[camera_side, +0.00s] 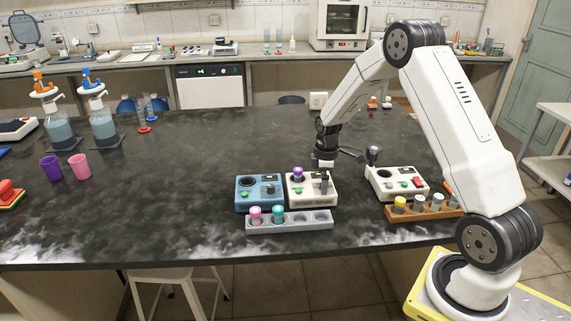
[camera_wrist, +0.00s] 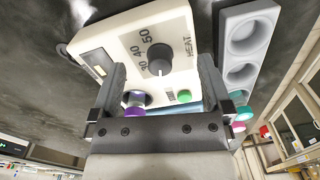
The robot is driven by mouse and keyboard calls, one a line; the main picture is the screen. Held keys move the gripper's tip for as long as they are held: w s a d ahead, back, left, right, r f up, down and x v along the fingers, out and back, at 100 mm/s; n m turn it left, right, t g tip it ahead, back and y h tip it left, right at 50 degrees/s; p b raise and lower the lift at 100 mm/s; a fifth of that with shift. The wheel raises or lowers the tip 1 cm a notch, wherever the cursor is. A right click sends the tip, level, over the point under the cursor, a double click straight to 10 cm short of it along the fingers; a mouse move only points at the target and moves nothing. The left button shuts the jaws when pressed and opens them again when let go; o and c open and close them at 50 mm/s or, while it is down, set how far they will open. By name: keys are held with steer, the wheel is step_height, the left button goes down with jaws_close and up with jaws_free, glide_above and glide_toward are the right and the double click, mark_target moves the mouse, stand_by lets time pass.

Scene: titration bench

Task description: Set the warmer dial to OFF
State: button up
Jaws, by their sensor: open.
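The warmer is a cream box (camera_side: 300,200) in the side view, beside a blue box. It fills the middle of the wrist view (camera_wrist: 125,45). Its dark round dial (camera_wrist: 160,57) has 30, 40 and 50 marked around it and HEAT printed nearby. A pale pointer mark shows at the knob's lower edge; I cannot read an OFF mark. My gripper (camera_wrist: 161,66) is open, pointing down over the warmer, one finger on each side of the dial with gaps. In the side view my gripper (camera_side: 324,182) covers the dial.
A purple-capped vial (camera_side: 298,173) sits in the warmer's well, close to my fingers. The blue box (camera_side: 247,199) stands left. A grey rack (camera_side: 290,225) with pink and teal vials lies in front. Another white device (camera_side: 384,190) and a wooden rack (camera_side: 400,215) stand right.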

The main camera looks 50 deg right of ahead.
steer(key=shift+r, duration=3.25)
steer(key=shift+a, duration=0.1)
steer(key=s+a+r+m+t, duration=0.1)
steer(key=s+a+m, duration=0.2)
steer(key=s+a, duration=0.4)
steer(key=s+a+r+m+t, duration=0.1)
steer(key=s+a+m, duration=0.3)
steer(key=a, duration=1)
steer(key=s, duration=0.3)
steer(key=shift+s+r+t, duration=0.15)
steer(key=shift+r+t, duration=0.15)
